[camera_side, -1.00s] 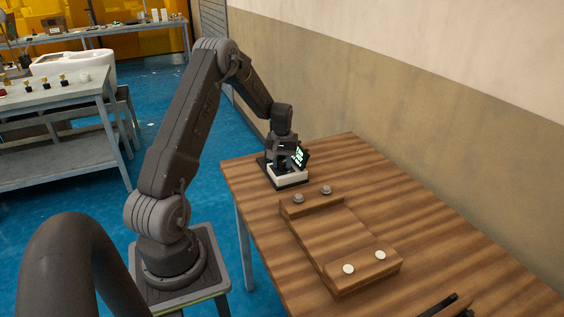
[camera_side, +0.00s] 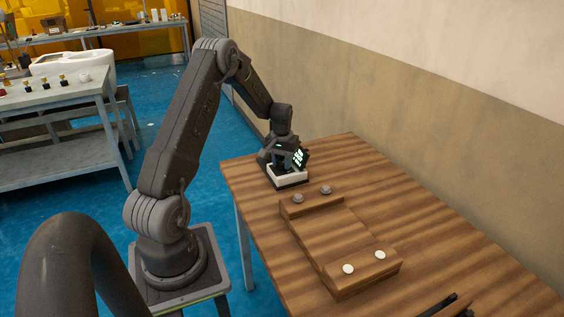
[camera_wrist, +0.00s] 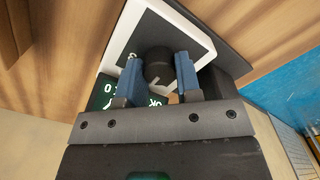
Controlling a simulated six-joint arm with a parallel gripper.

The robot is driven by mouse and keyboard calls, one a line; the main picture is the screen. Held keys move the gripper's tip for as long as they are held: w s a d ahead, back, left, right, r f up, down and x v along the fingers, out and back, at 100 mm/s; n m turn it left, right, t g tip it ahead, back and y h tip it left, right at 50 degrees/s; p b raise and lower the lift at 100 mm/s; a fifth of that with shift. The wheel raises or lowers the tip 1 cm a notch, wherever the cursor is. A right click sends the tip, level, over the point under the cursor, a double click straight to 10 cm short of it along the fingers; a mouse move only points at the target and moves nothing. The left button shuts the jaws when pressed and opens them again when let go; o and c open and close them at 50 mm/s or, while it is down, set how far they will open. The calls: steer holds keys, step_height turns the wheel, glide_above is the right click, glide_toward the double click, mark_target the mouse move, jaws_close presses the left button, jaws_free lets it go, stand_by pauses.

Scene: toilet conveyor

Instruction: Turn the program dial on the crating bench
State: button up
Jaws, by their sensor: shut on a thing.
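The program dial (camera_wrist: 158,68) is a dark round knob on a white-framed panel (camera_wrist: 204,40) in the wrist view. My gripper (camera_wrist: 158,75) is shut on the dial, with one blue-grey finger on each side of it. In the side view my gripper (camera_side: 284,160) points down at a small white and black unit (camera_side: 289,176) at the far left end of the wooden bench (camera_side: 440,210). The dial is hidden in the side view.
A wooden fixture (camera_side: 328,236) with grey pegs and white discs lies on the bench nearer the camera. Dark bars (camera_side: 440,305) lie at the front edge. A wall (camera_side: 440,130) runs along the bench's right side. The bench between fixture and wall is clear.

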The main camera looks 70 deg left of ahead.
mark_target(282, 162)
steer(key=o, duration=0.9)
steer(key=shift+r, duration=0.1)
step_height(282, 162, up, 14)
steer(key=shift+f, duration=0.15)
